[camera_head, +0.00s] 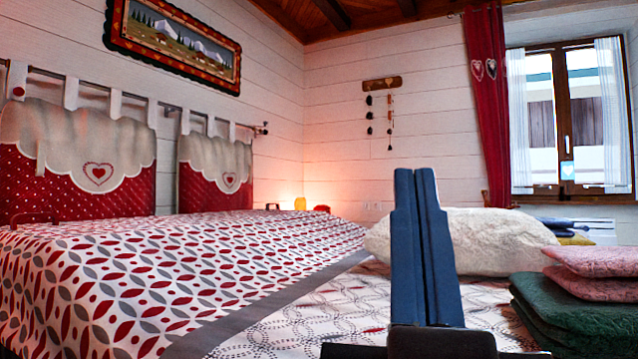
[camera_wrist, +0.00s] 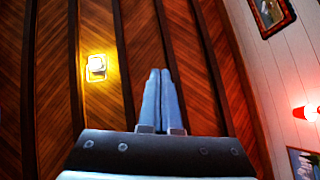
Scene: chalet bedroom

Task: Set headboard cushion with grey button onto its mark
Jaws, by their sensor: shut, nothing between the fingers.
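Two headboard cushions, red below with a pale scalloped top and a heart, hang at the left in the head view: a larger left one (camera_head: 125,185) and a right one (camera_head: 213,190). A small red dot shows near the left cushion's top, and a small greyish dot near the right cushion's top left corner. I cannot tell for sure which has the grey button. No mark can be made out. My gripper (camera_head: 415,172) points up, its blue fingers together and empty, well right of both cushions. It also shows in the wrist view (camera_wrist: 160,72) against the wooden ceiling.
The patterned bed (camera_head: 180,270) fills the left and centre. A white bolster (camera_head: 500,242) lies behind my gripper. Pink cushions (camera_head: 595,285) and green cushions (camera_head: 570,315) are stacked at the right. A lit ceiling lamp (camera_wrist: 97,67) shows in the wrist view.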

